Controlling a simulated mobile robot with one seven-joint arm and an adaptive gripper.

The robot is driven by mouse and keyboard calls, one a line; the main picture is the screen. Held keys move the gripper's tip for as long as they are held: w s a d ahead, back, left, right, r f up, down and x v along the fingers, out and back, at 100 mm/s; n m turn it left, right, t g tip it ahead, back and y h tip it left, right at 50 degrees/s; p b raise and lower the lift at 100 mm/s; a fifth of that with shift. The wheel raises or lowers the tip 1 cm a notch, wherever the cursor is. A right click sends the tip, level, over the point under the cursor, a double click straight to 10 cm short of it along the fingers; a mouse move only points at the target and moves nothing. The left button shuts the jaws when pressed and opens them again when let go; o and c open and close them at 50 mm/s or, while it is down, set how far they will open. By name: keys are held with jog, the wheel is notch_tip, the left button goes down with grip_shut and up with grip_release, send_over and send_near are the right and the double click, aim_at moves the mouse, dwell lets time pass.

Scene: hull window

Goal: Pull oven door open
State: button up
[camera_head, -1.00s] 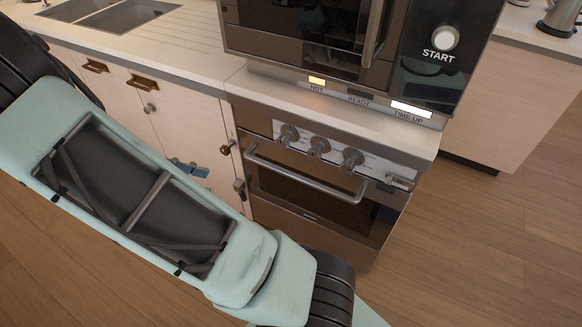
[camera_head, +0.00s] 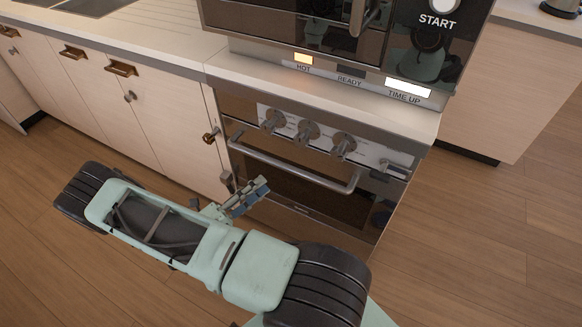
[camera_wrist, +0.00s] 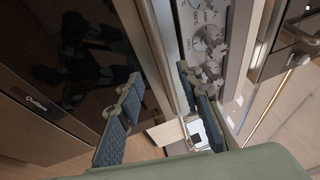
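The oven (camera_head: 300,200) is under the counter, with its dark-fronted door (camera_head: 310,195) shut. Its metal bar handle (camera_head: 300,171) runs across the top of the door. In the head view my gripper (camera_head: 255,190) is just below the left part of the handle, in front of the door. In the wrist view my gripper (camera_wrist: 158,80) is open with its two blue-padded fingers apart. The handle bar (camera_wrist: 160,65) runs between them in that picture; I cannot tell whether it is at fingertip depth. The dark door glass (camera_wrist: 70,60) lies to the left.
Several control knobs (camera_head: 308,131) sit above the handle. A microwave-like unit (camera_head: 300,30) with a START button stands on the counter above. Cabinets (camera_head: 150,110) with handles are at left. Open wooden floor (camera_head: 490,240) lies to the right.

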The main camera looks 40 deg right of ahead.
aim_at(286, 167)
jog(key=d, duration=0.3)
jog(key=d+r, duration=0.1)
jog(key=d, duration=0.3)
jog(key=d+r, duration=0.1)
jog(key=d, duration=0.2)
jog(key=shift+d, duration=0.15)
grip_shut()
